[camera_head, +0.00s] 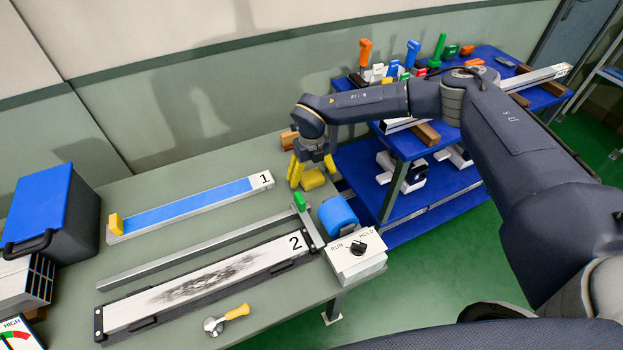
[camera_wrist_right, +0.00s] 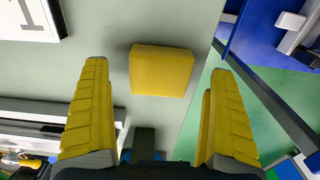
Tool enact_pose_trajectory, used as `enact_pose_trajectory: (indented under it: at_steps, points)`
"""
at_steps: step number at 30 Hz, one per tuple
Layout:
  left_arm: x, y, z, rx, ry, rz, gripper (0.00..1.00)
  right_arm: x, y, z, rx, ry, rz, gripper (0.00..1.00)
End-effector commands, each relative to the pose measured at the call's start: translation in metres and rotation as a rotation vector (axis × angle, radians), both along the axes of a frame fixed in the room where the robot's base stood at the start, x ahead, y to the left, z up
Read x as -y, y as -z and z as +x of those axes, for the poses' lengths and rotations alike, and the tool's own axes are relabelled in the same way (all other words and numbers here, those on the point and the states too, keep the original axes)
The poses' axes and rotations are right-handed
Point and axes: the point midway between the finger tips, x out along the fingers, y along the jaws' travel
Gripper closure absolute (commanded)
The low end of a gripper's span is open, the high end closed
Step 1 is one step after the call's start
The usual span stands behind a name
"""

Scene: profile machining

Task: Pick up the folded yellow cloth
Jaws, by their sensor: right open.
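The folded yellow cloth (camera_head: 313,180) is a small block-like pad on the green-grey workbench, near its far right end. In the right wrist view the cloth (camera_wrist_right: 161,72) lies flat between and slightly beyond the fingertips, nearer the left finger at its left edge. My right gripper (camera_head: 311,172) points down over the cloth with its yellow fingers spread, open and empty. In the wrist view my right gripper (camera_wrist_right: 158,68) shows a gap on both sides of the cloth. The exact height above the cloth is hard to tell. My left gripper is not in view.
A green-handled part (camera_head: 300,202), a blue roll (camera_head: 338,216) and the RUN/HOLD box (camera_head: 356,256) stand in front of the cloth. Profile tray 1 (camera_head: 190,205) lies to the left. The blue cart (camera_head: 440,140) with tools stands right, past the bench edge.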

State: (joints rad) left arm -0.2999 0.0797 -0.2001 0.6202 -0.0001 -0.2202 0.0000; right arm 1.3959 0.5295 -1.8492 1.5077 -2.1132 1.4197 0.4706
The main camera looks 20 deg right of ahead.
Motion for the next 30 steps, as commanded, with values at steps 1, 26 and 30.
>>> enact_pose_trajectory:
  at_steps: [1, 26, 30]
  points:
    - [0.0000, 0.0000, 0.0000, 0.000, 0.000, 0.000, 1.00, -0.0001, 0.0065, 0.0000, 0.000, 0.000, 0.000, 0.07]
    - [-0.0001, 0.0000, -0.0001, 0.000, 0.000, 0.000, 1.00, 0.0002, 0.0152, 0.0005, 0.001, 0.000, 0.000, 0.63]
    - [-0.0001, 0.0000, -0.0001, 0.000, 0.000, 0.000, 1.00, 0.0002, 0.0151, 0.0006, 0.002, 0.000, 0.000, 0.64]
